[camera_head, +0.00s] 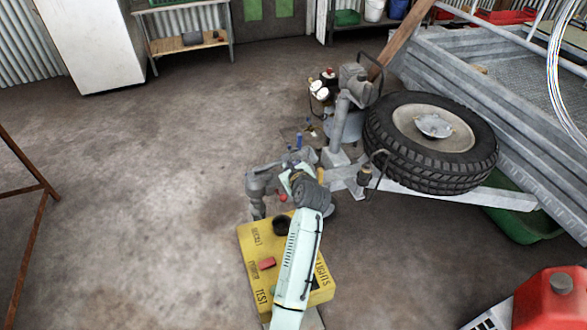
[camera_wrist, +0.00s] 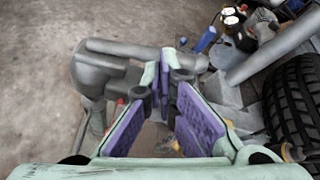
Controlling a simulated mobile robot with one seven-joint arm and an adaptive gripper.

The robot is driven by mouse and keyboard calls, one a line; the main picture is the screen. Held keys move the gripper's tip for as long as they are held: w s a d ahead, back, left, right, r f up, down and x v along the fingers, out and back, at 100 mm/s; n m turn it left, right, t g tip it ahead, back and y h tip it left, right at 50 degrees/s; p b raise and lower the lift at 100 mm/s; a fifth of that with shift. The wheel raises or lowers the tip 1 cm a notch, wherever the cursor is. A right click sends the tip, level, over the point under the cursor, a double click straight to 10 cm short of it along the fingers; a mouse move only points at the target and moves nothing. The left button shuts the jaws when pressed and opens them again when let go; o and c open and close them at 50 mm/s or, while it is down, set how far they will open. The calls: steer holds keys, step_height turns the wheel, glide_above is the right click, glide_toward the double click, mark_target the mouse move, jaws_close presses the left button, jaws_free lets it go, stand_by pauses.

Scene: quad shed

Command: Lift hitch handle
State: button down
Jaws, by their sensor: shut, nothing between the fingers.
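The grey trailer hitch (camera_head: 260,183) sits at the front end of the trailer drawbar in the head view. In the wrist view its rounded coupling head (camera_wrist: 93,78) is on the left, and the grey hitch handle (camera_wrist: 125,48) runs along its top to the right. My gripper (camera_wrist: 166,72) has purple-padded fingers with their tips close together, holding nothing. The tips overlap the lower edge of the handle in the picture; I cannot tell whether they touch it. In the head view my gripper (camera_head: 291,176) is right beside the hitch, and my wrist hides part of it.
A yellow box (camera_head: 252,262) marked TEST and LIGHTS stands below the hitch. A spare wheel (camera_head: 430,143) and the jockey post (camera_head: 341,122) stand to the right. A red fuel can (camera_head: 550,300) is at lower right. Open concrete floor (camera_head: 150,170) lies to the left.

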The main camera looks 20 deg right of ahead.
mark_target(277, 162)
steer(key=s+d+f, duration=0.1)
steer(key=d+f+m, duration=0.1)
steer(key=s+d+f+m, duration=0.1)
steer(key=shift+s+d+f+g, duration=0.25)
steer(key=shift+s+f+g, duration=0.1)
steer(key=shift+f+g, duration=0.05)
steer(key=shift+w, duration=0.1)
steer(key=p+x, duration=0.1)
steer(key=x, duration=0.9)
steer(key=shift+d, duration=0.1)
